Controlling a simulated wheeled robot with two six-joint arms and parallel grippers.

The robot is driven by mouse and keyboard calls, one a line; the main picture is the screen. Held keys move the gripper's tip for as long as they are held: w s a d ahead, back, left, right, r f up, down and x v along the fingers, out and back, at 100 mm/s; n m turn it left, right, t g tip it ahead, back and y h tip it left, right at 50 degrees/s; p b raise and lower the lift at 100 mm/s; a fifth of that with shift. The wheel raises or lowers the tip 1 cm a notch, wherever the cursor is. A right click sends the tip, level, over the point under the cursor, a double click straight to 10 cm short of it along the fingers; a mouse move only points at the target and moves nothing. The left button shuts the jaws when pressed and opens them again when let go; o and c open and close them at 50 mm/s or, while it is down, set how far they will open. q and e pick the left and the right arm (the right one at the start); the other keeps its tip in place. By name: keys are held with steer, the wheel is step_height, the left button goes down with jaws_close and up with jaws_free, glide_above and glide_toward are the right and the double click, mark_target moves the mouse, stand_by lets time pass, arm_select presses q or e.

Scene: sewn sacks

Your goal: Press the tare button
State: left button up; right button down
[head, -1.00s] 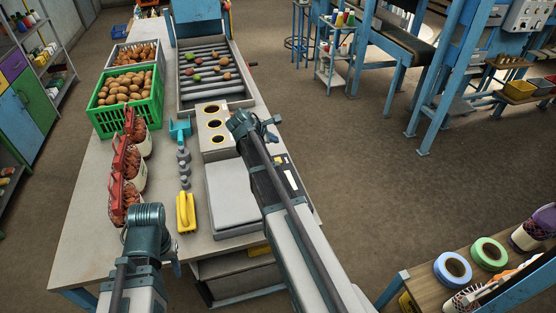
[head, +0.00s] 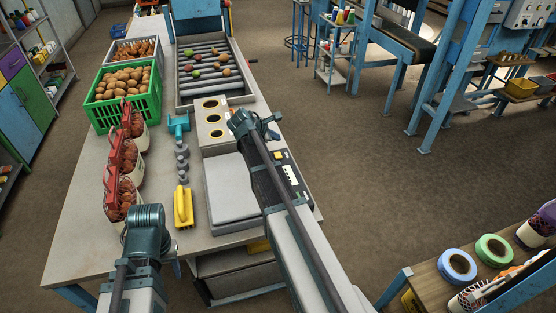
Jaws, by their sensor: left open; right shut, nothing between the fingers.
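A bench scale with a flat grey pan (head: 231,190) sits on the near right part of the table. Its dark console (head: 290,176) is along the right side, with pale keys and a yellow mark. My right forearm covers part of the console, and I cannot tell which key is the tare button. My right gripper (head: 274,124) is shut and empty, above the far end of the console. It looks apart from the keys, but the height is hard to judge. My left gripper (head: 176,268) is open and empty near the table's front edge, mostly hidden behind its wrist.
A yellow-handled tool (head: 183,207) lies left of the pan, with grey weights (head: 182,164) beyond it. Red-topped sacks (head: 119,196) stand at left. A green crate (head: 126,108) of potatoes and a roller tray (head: 211,95) are farther back. A box with round holes (head: 214,136) adjoins the scale.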

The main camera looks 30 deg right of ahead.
mark_target(275, 156)
arm_select(q)
steer(key=shift+f+b, duration=2.2)
steer(key=shift+f, duration=0.55)
arm_select(e)
steer(key=shift+f, duration=2.7)
steer(key=shift+f, duration=0.1)
arm_select(q)
steer(key=shift+f+b, duration=0.4)
arm_select(e)
steer(key=shift+f, duration=0.3)
arm_select(q)
steer(key=shift+f+b, duration=0.45)
arm_select(e)
steer(key=shift+f, duration=0.45)
arm_select(q)
steer(key=shift+r, duration=0.15)
arm_select(e)
steer(key=shift+r, duration=0.15)
arm_select(q)
steer(key=shift+r+p, duration=0.75)
steer(key=shift+p, duration=0.15)
arm_select(e)
steer(key=shift+r, duration=0.7)
arm_select(q)
step_height(275, 156, up, 5)
steer(key=p, duration=0.5)
arm_select(e)
step_height(275, 156, up, 5)
steer(key=shift+r, duration=0.1)
